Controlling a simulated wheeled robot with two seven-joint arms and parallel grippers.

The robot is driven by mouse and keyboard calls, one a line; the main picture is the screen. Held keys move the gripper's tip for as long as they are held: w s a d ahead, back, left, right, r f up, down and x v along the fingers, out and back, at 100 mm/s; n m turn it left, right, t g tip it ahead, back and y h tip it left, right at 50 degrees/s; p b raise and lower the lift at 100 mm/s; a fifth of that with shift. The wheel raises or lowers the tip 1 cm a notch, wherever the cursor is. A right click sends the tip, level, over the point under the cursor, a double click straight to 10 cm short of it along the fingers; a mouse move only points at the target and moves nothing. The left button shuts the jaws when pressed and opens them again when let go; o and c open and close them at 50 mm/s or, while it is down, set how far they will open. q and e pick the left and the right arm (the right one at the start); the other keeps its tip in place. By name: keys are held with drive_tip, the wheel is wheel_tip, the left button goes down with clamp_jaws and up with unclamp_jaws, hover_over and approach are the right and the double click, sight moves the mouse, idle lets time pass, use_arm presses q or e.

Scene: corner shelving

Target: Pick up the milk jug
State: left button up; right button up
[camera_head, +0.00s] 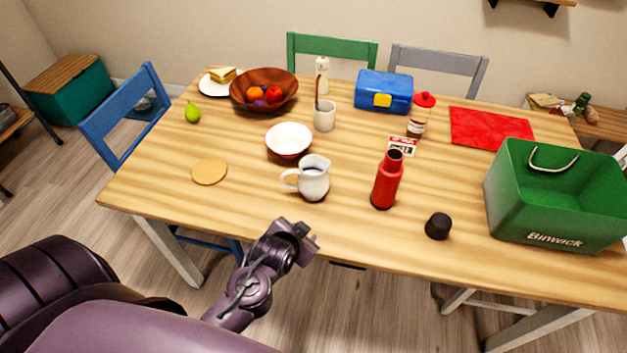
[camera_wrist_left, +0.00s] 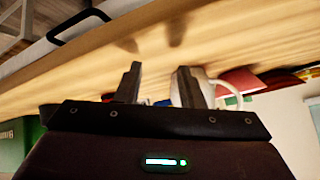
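The milk jug (camera_head: 314,178) is a white pitcher standing upright near the front edge of the table (camera_head: 250,220), its handle on the left. My left gripper (camera_head: 308,238) is just in front of the table edge, below the jug in the head view and apart from it. In the tilted left wrist view its two fingers (camera_wrist_left: 160,70) are spread with nothing between them. The white jug (camera_wrist_left: 204,78) shows partly behind the right-hand finger, its handle (camera_wrist_left: 236,97) to the right. My right gripper is in neither view.
A red bottle (camera_head: 387,180) and a black cap (camera_head: 438,226) stand right of the jug. A white bowl (camera_head: 288,140) is just behind it, a round coaster (camera_head: 209,172) to its left. A green basket (camera_head: 552,205) is at the right. The front left tabletop is clear.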

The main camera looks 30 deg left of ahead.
sight(284, 175)
use_arm(q)
drive_tip(key=w+a+t+y, duration=0.1)
drive_tip(key=w+a+r+m+t+y, duration=0.1)
drive_tip(key=w+a+t, duration=0.1)
drive_tip(key=w+a+r+t+y, duration=0.1)
drive_tip(key=a, duration=0.1)
drive_tip(key=shift+w+a+t, duration=0.25)
drive_tip(key=shift+w+t, duration=0.05)
drive_tip(key=shift+w, duration=0.1)
drive_tip(key=a+r+m+t+y, duration=0.2)
drive_tip(key=a+r+t, duration=0.1)
drive_tip(key=shift+w+a+y, duration=0.1)
drive_tip(key=shift+w+y, duration=0.1)
drive_tip(key=shift+y, duration=0.2)
drive_tip(key=shift+w+a+r, duration=0.15)
drive_tip(key=shift+w+r, duration=0.05)
drive_tip(key=shift+w, duration=0.1)
drive_tip(key=p+x, duration=0.1)
drive_tip(key=x, duration=0.6)
drive_tip(key=shift+w+f+p, duration=0.15)
drive_tip(key=shift+f+p, duration=0.05)
drive_tip(key=shift+p, duration=0.2)
clamp_jaws()
